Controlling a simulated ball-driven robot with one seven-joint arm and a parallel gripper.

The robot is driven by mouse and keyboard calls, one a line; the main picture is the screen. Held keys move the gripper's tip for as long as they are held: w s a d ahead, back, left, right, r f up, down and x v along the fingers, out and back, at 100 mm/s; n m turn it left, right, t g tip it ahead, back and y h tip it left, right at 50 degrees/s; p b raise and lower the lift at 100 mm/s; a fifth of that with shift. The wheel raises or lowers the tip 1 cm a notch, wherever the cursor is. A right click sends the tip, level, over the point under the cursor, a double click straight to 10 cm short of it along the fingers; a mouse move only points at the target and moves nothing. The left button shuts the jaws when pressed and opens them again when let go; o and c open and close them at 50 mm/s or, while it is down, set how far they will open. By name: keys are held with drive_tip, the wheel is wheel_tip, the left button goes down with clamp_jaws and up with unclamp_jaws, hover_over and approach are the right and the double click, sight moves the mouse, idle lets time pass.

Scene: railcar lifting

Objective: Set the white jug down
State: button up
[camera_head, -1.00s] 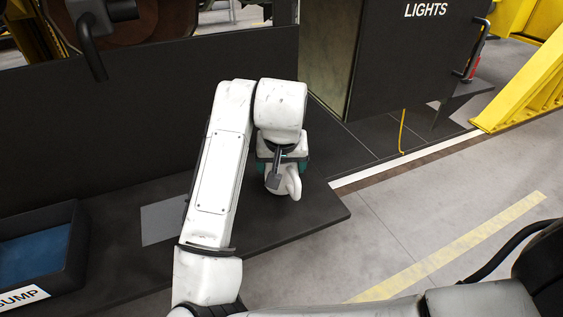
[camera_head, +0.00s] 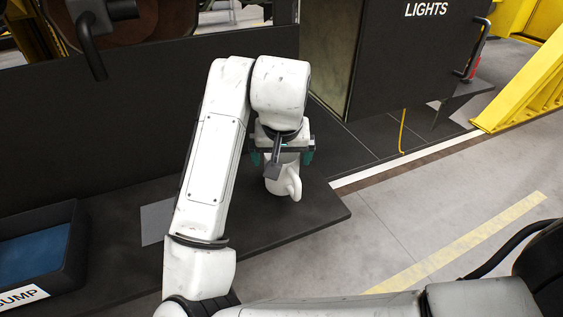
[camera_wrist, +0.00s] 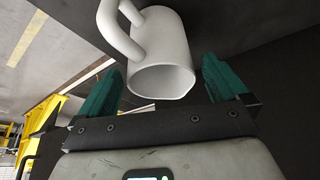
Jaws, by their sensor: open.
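The white jug (camera_head: 273,186) stands on the dark bench top near its right-hand corner, with its handle toward the right in the head view. It also shows in the wrist view (camera_wrist: 168,42), its open mouth facing my gripper. My gripper (camera_head: 282,158) is open, with its teal fingers apart. The fingers also show in the wrist view (camera_wrist: 160,88), one on each side of the jug's mouth and with visible gaps to it. Part of the jug is hidden behind my gripper in the head view.
The dark bench (camera_head: 310,215) ends just right of the jug, with floor beyond. A dark bin with a blue inside (camera_head: 35,255) is at the left. A grey plate (camera_head: 157,222) lies left of my arm. A dark panel (camera_head: 150,120) rises behind.

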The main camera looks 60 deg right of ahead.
drive_tip(key=v, duration=0.8)
idle(1.4)
